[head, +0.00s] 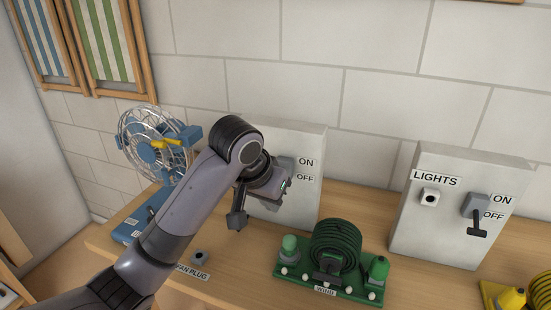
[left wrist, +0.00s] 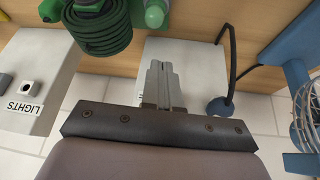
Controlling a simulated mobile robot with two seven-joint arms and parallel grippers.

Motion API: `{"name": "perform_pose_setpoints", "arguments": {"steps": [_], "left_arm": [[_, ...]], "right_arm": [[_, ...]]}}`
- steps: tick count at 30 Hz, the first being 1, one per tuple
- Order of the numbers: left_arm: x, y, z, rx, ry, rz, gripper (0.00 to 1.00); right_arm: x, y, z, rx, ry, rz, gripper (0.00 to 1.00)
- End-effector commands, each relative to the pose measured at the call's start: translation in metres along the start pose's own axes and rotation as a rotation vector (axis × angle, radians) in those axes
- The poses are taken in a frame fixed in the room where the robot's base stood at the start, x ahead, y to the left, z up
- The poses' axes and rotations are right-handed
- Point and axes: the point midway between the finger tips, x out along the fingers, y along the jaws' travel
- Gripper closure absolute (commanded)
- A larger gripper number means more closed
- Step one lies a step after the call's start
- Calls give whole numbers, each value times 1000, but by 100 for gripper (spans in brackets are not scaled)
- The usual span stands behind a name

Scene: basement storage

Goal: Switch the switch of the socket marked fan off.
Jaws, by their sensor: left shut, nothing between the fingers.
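The fan socket's light grey box (head: 311,140) stands against the wall, behind my left arm in the head view. Its ON label (head: 306,162) and OFF label (head: 305,178) show at its right side. The switch housing (head: 286,163) shows only in part; its lever is hidden, so I cannot tell its position. My left gripper (left wrist: 159,70) is shut and empty in front of this box (left wrist: 196,48), which also shows in the left wrist view. The gripper (head: 268,187) covers the box's lower middle in the head view. I cannot tell whether it touches the switch. My right gripper is out of view.
The blue fan (head: 150,155) stands left of the box. A green cable coil (head: 337,247) sits in front on the wooden bench (head: 375,270). The LIGHTS box (head: 425,235) stands right, its lever (head: 477,230) down.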

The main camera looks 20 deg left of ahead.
Motion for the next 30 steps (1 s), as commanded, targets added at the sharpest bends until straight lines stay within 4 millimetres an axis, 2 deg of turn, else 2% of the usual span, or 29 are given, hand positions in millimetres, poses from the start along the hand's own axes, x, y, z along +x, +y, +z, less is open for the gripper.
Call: {"name": "perform_pose_setpoints", "arguments": {"steps": [1,6,12,15,21,30], "left_arm": [[-11,-2,-14,-5,10,-10,100],[-47,-8,-53,-29,28,-41,100],[-92,-16,-89,-69,47,-76,100],[-111,-18,-100,-86,55,-89,100],[-131,-22,-112,-107,61,-102,100],[-134,-22,-113,-110,63,-103,100]], "right_arm": [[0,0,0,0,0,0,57],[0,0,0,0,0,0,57],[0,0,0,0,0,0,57],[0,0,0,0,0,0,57],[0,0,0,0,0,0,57],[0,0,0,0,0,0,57]]}}
